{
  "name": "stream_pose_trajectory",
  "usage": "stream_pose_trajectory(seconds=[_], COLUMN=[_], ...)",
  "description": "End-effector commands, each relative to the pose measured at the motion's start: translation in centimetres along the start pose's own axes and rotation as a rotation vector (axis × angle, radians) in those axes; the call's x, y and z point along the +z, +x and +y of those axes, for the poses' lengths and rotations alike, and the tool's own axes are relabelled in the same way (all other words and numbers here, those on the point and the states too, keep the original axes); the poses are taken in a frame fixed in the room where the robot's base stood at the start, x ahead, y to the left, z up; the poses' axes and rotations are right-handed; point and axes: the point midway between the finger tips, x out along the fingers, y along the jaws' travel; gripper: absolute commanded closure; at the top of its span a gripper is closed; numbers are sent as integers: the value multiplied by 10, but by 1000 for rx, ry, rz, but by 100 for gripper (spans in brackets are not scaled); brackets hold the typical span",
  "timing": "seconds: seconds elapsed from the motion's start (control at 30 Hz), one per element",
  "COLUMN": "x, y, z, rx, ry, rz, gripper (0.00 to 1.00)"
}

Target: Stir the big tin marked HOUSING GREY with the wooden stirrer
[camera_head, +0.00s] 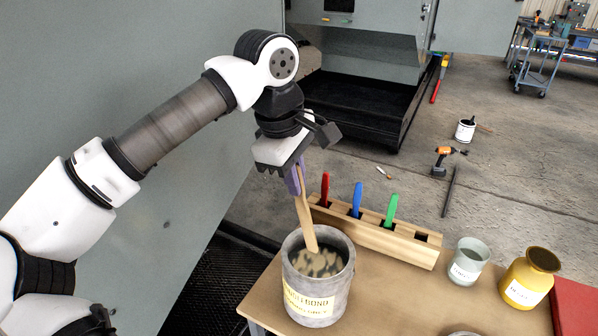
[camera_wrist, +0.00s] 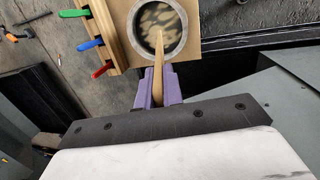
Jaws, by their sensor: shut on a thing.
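The big grey tin (camera_head: 312,298) stands open near the left end of the bench. Its yellow label is too blurred to read surely. Inside is a dark liquid with pale streaks (camera_head: 318,265), also seen in the wrist view (camera_wrist: 157,27). My gripper (camera_head: 295,180) has purple fingers and is above the tin, shut on the wooden stirrer (camera_head: 305,222). In the wrist view the stirrer (camera_wrist: 158,62) runs from between the fingers (camera_wrist: 158,90) into the tin's mouth. It is slightly tilted and its lower end is inside the tin; its tip is hidden.
A wooden rack (camera_head: 385,238) with red, blue and green handled tools stands close behind the tin. A pale labelled cup (camera_head: 468,262), a yellow jar (camera_head: 530,278) and a red item (camera_head: 575,305) are to the right. Bare bench (camera_head: 400,295) lies between.

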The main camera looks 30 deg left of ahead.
Motion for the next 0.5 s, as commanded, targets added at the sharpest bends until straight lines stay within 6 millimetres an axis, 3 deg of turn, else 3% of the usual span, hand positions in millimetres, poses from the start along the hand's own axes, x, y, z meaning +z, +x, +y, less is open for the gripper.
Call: stream_pose_trajectory(seconds=[0.5], x=[0], y=[46], z=[0], rx=[-1], ry=[1], rz=[-1], gripper=[100])
